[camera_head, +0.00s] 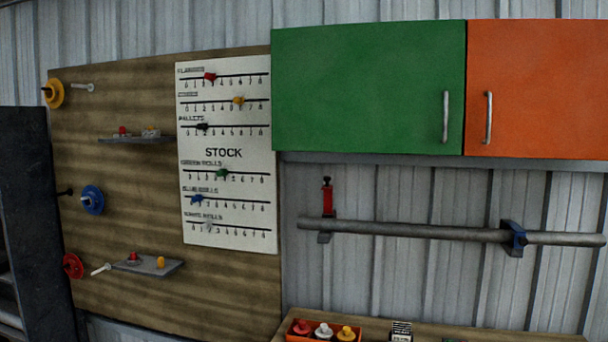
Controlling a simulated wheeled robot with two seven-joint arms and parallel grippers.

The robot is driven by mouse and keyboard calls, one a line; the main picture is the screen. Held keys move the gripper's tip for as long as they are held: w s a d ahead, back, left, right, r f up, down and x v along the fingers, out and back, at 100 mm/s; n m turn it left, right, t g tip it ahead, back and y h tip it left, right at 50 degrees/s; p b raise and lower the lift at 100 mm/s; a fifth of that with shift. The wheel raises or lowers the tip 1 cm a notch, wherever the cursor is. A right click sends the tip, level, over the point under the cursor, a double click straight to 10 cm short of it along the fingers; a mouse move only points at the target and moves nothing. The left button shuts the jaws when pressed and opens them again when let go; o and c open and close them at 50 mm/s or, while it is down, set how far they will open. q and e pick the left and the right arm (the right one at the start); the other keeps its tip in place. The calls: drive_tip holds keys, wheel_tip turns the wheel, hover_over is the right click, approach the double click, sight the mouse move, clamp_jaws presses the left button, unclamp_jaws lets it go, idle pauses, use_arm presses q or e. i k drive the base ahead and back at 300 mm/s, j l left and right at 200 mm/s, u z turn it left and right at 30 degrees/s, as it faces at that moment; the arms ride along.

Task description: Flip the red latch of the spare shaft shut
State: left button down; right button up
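The spare shaft (420,231) is a long grey bar that runs nearly level along the corrugated wall, below the cabinets. The red latch (328,199) stands upright above the shaft near its left end, with a dark knob at its top. The latch is up and does not lie over the shaft. Neither of my grippers is in view.
A green cabinet door (370,90) and an orange one (535,90) hang above the shaft. A wooden board with a white stock chart (228,225) is at left. Below, a bench (470,333) holds an orange tray (299,338) of colored items. The wall area around the shaft is free.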

sight(328, 188)
drive_tip(key=i+j, duration=0.4)
drive_tip(key=j, duration=0.15)
drive_tip(key=i+j, duration=0.8)
drive_tip(key=j, duration=0.25)
drive_tip(key=i+j, duration=0.4)
drive_tip(key=j, duration=0.15)
drive_tip(key=i+j, duration=0.85)
drive_tip(key=j, duration=0.2)
drive_tip(key=z, duration=2.05)
